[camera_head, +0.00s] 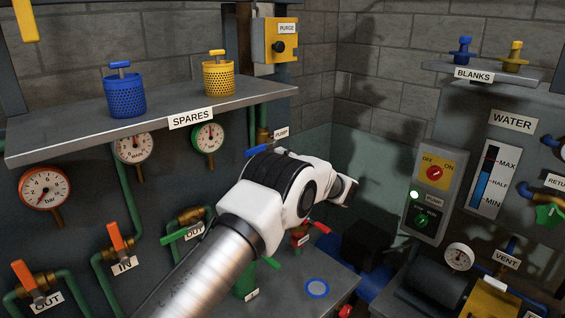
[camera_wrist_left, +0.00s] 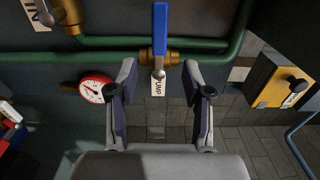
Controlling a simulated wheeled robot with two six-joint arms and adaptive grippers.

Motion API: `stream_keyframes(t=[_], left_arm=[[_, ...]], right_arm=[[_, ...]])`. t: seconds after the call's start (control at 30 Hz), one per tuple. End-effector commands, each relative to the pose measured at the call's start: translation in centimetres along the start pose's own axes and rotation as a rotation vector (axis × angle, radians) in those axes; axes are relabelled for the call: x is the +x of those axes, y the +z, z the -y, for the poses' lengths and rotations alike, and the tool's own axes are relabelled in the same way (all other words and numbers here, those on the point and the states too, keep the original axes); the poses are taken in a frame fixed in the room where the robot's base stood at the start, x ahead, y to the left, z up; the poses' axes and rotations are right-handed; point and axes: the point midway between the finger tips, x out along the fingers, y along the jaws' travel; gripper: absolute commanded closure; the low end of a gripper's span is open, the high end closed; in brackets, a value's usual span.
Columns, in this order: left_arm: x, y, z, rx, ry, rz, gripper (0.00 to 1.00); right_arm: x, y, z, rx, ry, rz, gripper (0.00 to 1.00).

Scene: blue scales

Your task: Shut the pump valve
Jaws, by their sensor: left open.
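The pump valve has a blue lever (camera_wrist_left: 160,28) on a brass body (camera_wrist_left: 146,56) in a green pipe. The lever lies crosswise to the pipe, and a PUMP label (camera_wrist_left: 158,86) sits by it. In the head view, the blue lever (camera_head: 258,151) shows just beyond my left wrist, partly covered. In the left wrist view, my left gripper (camera_wrist_left: 160,68) is open and empty. Its two fingers stand on either side of the label, below the pipe, with the lever beyond their tips. In the head view, my own wrist hides the fingers. My right gripper is in neither view.
The SPARES shelf (camera_head: 80,133) holds a blue and a yellow basket above the gauges. A yellow PURGE box (camera_head: 275,40) is on the wall near the valve. Green pipes with orange levers stand at lower left. A WATER panel (camera_head: 500,160) stands at right.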

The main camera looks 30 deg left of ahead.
Motion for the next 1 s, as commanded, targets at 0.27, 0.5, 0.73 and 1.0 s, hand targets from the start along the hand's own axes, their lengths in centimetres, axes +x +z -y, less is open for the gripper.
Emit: stream_keyframes(t=[0.27, 0.5, 0.73, 1.0], left_arm=[[0.0, 0.0, -0.1, 0.0, 0.0, -0.001, 0.5], [-0.8, 0.4, -8.7, -0.074, 0.025, -0.213, 0.5], [-7.7, 7.3, -26.8, -0.228, 0.48, -0.509, 0.5], [-19.0, 23.8, -38.8, -0.299, 1.141, -0.317, 0.5]], right_arm=[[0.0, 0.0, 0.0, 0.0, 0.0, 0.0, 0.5], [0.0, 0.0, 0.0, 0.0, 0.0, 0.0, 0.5], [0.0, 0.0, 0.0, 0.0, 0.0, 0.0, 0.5], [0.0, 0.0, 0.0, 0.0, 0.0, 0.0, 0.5]])
